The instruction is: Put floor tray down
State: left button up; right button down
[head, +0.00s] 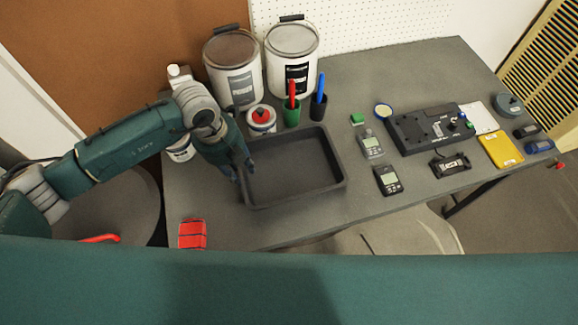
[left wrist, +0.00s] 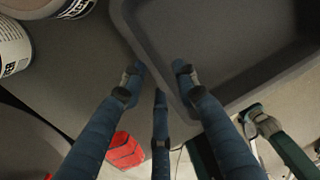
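The floor tray (head: 341,185) is a dark grey, shallow, empty rectangular tray. In the head view it appears to lie flat on the left part of the grey table; any small gap under it cannot be judged. My left gripper (head: 240,170) is at the tray's left side. In the left wrist view its blue fingers (left wrist: 160,76) straddle the wall of the tray (left wrist: 205,50), one over the inside and others outside. They look closed onto the wall, though contact is partly hidden.
Two paint buckets (head: 233,85) stand behind the tray, with a red-lidded tub (head: 261,122), a green cup (head: 291,114) and a black cup (head: 319,107). A red block (head: 192,234) lies front left. Meters (head: 388,180) and a black device (head: 425,135) are right of the tray.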

aim_at(243, 174)
pick_arm(q)
jog(key=shift+w+d+f, duration=0.1)
jog(key=shift+d+f, duration=0.05)
jog(key=shift+f, duration=1.7)
grip_shut()
jog(key=shift+r, duration=0.15)
